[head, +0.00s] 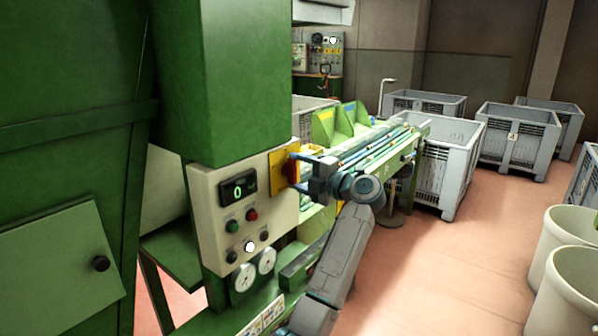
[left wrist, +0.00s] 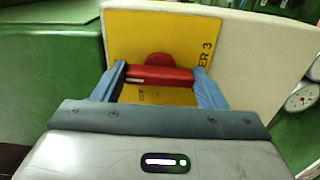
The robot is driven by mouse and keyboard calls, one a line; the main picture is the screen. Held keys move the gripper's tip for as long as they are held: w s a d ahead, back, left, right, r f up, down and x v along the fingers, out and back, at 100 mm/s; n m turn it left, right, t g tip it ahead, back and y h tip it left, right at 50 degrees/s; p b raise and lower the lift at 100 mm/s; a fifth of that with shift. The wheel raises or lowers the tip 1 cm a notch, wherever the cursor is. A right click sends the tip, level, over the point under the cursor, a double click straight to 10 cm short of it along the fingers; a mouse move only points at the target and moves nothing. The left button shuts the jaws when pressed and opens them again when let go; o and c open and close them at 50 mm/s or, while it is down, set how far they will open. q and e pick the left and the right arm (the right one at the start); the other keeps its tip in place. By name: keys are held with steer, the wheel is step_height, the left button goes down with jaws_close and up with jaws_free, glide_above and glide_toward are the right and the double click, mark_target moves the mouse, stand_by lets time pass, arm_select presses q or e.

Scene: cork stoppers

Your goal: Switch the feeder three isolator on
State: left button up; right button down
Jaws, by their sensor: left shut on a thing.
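The feeder three isolator is a yellow plate (head: 277,180) with a red handle (head: 291,171) on the right end of the cream control panel (head: 213,208). In the left wrist view, the yellow plate (left wrist: 190,30) carries dark lettering ending in "ER 3", turned sideways. The red handle (left wrist: 158,76) lies across that view, below its round red hub (left wrist: 158,58). In the head view the handle looks roughly upright. My left gripper (head: 294,171) is shut on the handle, with a blue finger at each end, also in the wrist view (left wrist: 160,74). My right gripper is out of view.
A green machine (head: 225,70) stands close at left. A conveyor table (head: 375,145) lies behind my arm. Grey crates (head: 518,135) stand at right, with open floor before them.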

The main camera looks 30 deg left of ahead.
arm_select(q)
steer(key=o, duration=1)
steer(key=d+b, duration=0.1)
steer(key=d, duration=0.2)
steer(key=d+b, duration=0.2)
steer(key=d, duration=0.2)
steer(key=d+b, duration=0.1)
steer(key=d, duration=0.2)
steer(key=shift+s+d, duration=0.4)
